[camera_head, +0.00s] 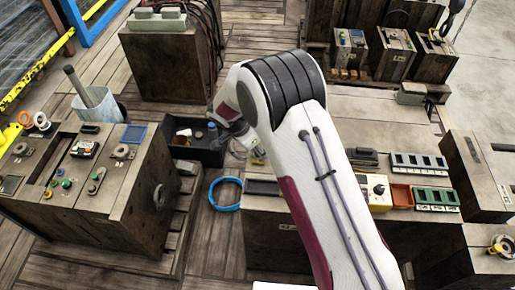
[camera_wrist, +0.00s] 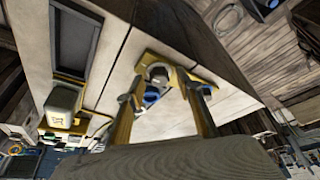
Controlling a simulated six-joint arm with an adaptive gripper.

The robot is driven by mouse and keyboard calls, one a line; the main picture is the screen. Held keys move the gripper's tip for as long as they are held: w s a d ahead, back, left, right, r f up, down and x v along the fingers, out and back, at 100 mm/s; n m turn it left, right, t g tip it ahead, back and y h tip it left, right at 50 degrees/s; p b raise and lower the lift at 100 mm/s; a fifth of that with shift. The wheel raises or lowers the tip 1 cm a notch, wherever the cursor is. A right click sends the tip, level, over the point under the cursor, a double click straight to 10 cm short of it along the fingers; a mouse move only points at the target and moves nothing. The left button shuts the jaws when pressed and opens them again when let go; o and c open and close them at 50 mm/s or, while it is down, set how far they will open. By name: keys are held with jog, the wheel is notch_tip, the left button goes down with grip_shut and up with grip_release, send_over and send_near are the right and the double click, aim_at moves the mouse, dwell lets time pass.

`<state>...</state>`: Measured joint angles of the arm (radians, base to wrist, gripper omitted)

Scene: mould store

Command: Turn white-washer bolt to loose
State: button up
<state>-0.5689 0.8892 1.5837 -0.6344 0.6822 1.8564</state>
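My gripper (camera_wrist: 165,92) is in the wrist view, its two fingers apart with a gap between them. In that gap is a grey bolt-like head (camera_wrist: 158,74) by a yellow bracket-like part, with a small blue piece (camera_wrist: 151,97) below it. I cannot tell whether the fingers touch it, nor see a white washer clearly. In the head view my gripper (camera_head: 243,142) is small and partly hidden by my wrist, near the left edge of the middle bench (camera_head: 340,108). On the left bench (camera_head: 130,203) a bolt-like fitting on a pale disc (camera_head: 124,151) shows.
A black tray (camera_head: 205,155) with small items lies left of my gripper. A blue ring (camera_head: 226,194) lies on the floor boards. Green-slotted trays (camera_head: 418,162) and a yellow-white box (camera_head: 378,190) are right of my arm.

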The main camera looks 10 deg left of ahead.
jog(key=shift+c, duration=0.4)
grip_shut()
jog(key=shift+n, duration=0.4)
jog(key=n+y, duration=0.1)
jog(key=n, duration=0.1)
jog(key=n+t+y, duration=0.1)
jog(key=n, duration=0.2)
jog(key=shift+s+d, duration=0.15)
jog(key=shift+d+n+y, duration=0.1)
jog(key=shift+n+y, duration=0.5)
jog(key=shift+n, duration=1)
jog(key=shift+n+y, duration=0.4)
jog(key=shift+n, duration=0.7)
jog(key=shift+o, duration=0.4)
grip_release()
